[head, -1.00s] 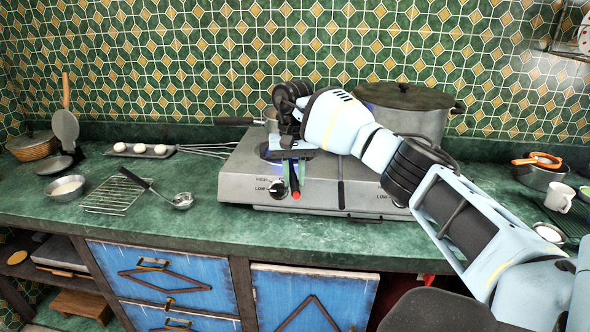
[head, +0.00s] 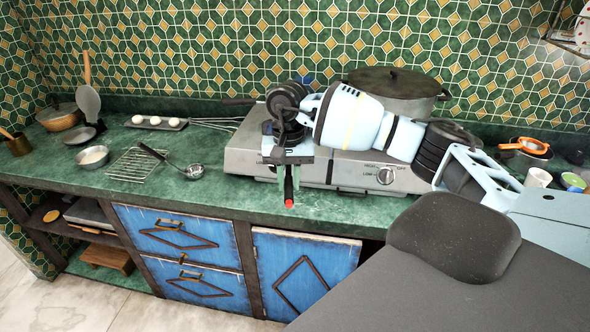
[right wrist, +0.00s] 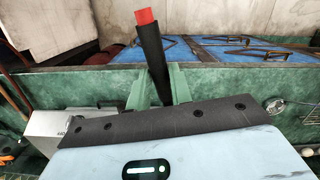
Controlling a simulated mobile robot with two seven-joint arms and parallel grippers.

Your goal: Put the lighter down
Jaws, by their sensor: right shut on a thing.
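The lighter is a black stick with a red end. In the head view its red end (head: 289,203) points down past my right gripper (head: 287,182), in front of the hotplate. In the right wrist view the lighter (right wrist: 152,50) stands between the two green fingers of the right gripper (right wrist: 155,88), which is shut on it. It is held over the counter's front part; whether it touches the counter I cannot tell. The gas hotplate (head: 345,172) is behind and to the right, partly hidden by my right arm. My left gripper is not in view.
A large dark pot (head: 395,95) stands on the hotplate. To the left on the green counter (head: 215,205) are a wire rack (head: 135,165), a ladle (head: 193,171), a bowl (head: 93,157) and a tray of eggs (head: 155,123). The counter's front strip is bare.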

